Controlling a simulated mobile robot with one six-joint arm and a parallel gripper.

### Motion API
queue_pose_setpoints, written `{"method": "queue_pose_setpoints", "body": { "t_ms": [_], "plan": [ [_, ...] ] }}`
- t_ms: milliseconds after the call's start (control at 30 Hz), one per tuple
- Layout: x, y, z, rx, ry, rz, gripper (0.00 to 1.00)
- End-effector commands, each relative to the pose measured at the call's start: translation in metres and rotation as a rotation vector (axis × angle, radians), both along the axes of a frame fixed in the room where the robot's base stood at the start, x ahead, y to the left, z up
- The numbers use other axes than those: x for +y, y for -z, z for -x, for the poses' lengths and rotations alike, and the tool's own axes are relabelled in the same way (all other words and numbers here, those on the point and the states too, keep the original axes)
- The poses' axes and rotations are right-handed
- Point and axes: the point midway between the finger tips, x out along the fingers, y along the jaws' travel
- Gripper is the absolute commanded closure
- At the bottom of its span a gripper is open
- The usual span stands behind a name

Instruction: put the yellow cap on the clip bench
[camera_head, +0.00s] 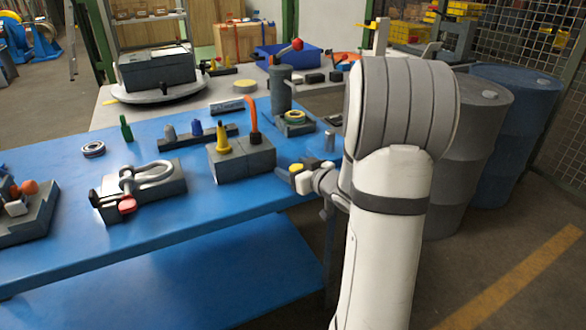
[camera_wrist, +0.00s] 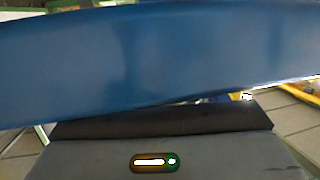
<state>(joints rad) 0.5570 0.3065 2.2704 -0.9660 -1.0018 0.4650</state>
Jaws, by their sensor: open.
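My gripper (camera_head: 289,176) is at the right end of the blue table, low by its edge, at the end of my bent arm. Its jaws are open; a small yellow patch shows at it, and I cannot tell whether this is a part of it or a cap. A yellow cone-shaped piece (camera_head: 223,138) stands upright on a grey block (camera_head: 256,160), left of my gripper and apart from it. I cannot tell for sure which thing is the clip bench. In the wrist view a blue surface fills the middle above my dark gripper housing; no cap shows there.
A grey fixture (camera_head: 165,187) with a metal loop and red knob stands left on the blue table (camera_head: 75,225). A dark rack (camera_head: 180,142) with small pieces and a grey cylinder (camera_head: 281,90) stand behind. Drums (camera_head: 510,120) stand at right. The left table middle is clear.

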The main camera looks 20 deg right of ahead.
Motion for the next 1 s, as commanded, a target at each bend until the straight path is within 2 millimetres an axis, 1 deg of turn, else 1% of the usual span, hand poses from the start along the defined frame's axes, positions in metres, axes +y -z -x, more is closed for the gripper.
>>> {"method": "queue_pose_setpoints", "body": {
  "t_ms": [100,167,267,500,600,700,800,867,1000],
  "plan": [
    [0.0,-0.006,0.001,0.0,0.0,0.0,0.35],
    [-0.003,-0.006,0.009,0.0,0.002,0.0,0.35],
    [-0.007,-0.011,0.028,0.0,0.004,0.0,0.35],
    [-0.019,-0.022,0.079,0.0,0.005,0.001,0.35],
    [-0.023,-0.024,0.095,0.0,0.004,0.001,0.35],
    [-0.025,-0.026,0.106,-0.001,0.002,0.001,0.35],
    [-0.026,-0.027,0.112,0.001,0.001,0.001,0.35],
    [-0.026,-0.027,0.112,0.007,0.009,0.012,0.35],
    [-0.025,-0.027,0.102,0.067,0.084,0.087,0.35]
  ]
}}
